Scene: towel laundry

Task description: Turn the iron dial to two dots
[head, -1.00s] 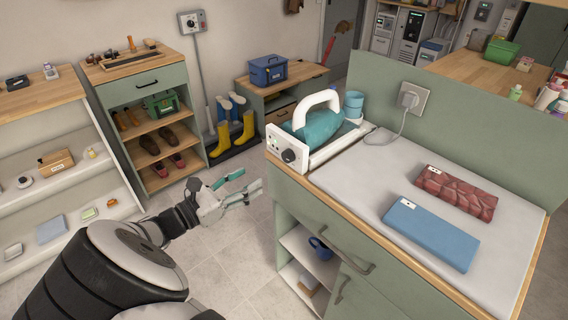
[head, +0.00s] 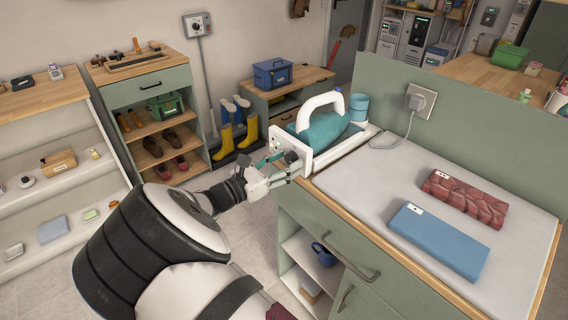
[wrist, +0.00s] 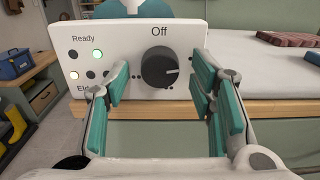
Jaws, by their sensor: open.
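The iron dial (wrist: 159,70) is a black round knob on a white panel (wrist: 135,42). Its white mark points to the right, and "Off" is printed above it. The panel also shows in the head view (head: 306,162), at the front of the teal iron (head: 321,131) with a white handle. My gripper (wrist: 162,84) is open, with one teal-padded finger on each side of the dial and visible space between. In the head view my gripper (head: 279,167) is at the panel.
A green light shows under "Ready" on the panel; a lower label is partly hidden by my left finger. A blue folded towel (head: 438,240) and a red one (head: 464,198) lie on the white countertop (head: 370,205). A plug (head: 418,101) sits in the green backboard.

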